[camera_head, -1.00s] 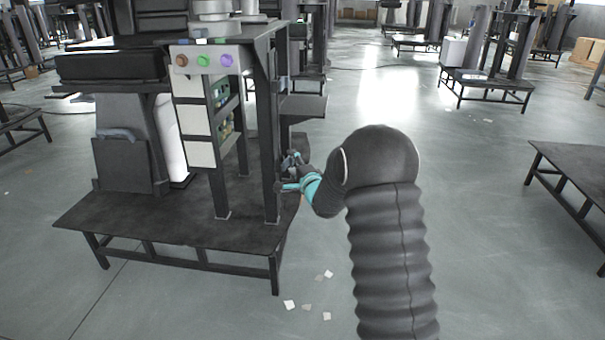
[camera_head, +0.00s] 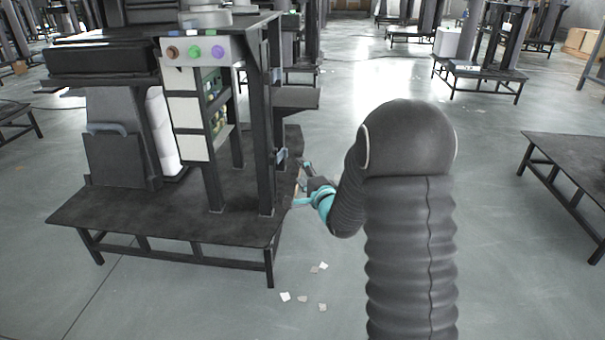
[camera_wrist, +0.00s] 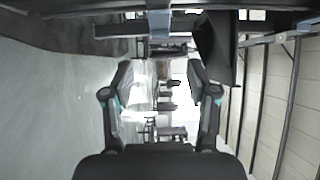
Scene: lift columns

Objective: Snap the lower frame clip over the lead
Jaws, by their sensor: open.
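My gripper (camera_head: 302,184) is beside the right side of the dark machine frame (camera_head: 265,130), at about the height of the bench top. In the wrist view my gripper (camera_wrist: 160,85) is open, with its two fingers wide apart and nothing between them. A small blue-grey piece (camera_wrist: 158,22) sits on a dark horizontal bar at the top of the wrist view, beyond the fingers. A small pale-blue piece (camera_head: 281,156) also shows on the frame's post in the head view. I cannot tell whether either is the lower clip. The lead cannot be made out.
The frame stands on a low dark bench (camera_head: 160,222). A dark shelf (camera_head: 297,97) juts out from the frame above my gripper. A dark box-like part (camera_wrist: 215,48) hangs near the right finger. Another low bench (camera_head: 570,165) stands at the right, with open floor between.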

